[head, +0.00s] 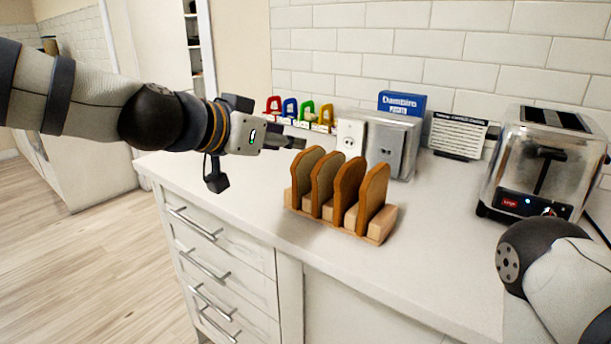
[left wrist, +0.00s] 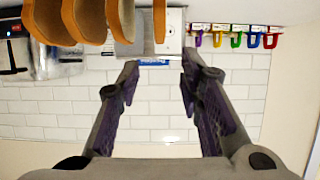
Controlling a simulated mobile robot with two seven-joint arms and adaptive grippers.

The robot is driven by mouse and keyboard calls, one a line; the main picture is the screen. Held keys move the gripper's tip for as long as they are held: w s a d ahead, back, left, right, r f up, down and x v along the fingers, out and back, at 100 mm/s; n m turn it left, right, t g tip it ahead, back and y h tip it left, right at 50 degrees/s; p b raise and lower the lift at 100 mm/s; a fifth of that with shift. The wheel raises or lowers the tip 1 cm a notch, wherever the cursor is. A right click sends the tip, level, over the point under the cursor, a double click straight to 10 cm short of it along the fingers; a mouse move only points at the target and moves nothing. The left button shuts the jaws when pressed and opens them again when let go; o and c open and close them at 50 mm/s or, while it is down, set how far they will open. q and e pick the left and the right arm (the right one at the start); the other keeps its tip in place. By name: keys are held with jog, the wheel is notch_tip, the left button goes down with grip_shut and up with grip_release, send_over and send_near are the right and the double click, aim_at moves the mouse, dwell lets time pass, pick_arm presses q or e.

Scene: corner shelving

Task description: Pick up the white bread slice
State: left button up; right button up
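Several upright bread slices with brown crusts (head: 345,190) stand in a wooden rack (head: 383,225) on the counter. They also hang at the top of the upside-down left wrist view (left wrist: 88,22). Their faces look tan or brown, and I cannot tell which one is the white slice. My left gripper (head: 287,147) is just behind and left of the slices, about level with their tops, and touches none that I can see. In the left wrist view its two fingers (left wrist: 158,65) are apart with nothing between them. My right gripper is out of view.
A toaster (head: 530,165) stands at the right. A metal box with sockets (head: 388,145), a blue box (head: 402,103), a dark lettered sign (head: 457,135) and coloured padlock shapes (head: 300,112) line the tiled wall. The counter left of the rack (head: 235,190) is clear.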

aim_at(307, 150)
pick_arm(q)
jog(key=x, duration=0.4)
jog(key=f+b+x, duration=0.1)
jog(key=x, duration=0.4)
jog(key=shift+s+a+f, duration=0.15)
jog(key=shift+s+a, duration=0.05)
jog(key=shift+w+d, duration=0.1)
jog(key=shift+c, duration=0.6)
grip_shut()
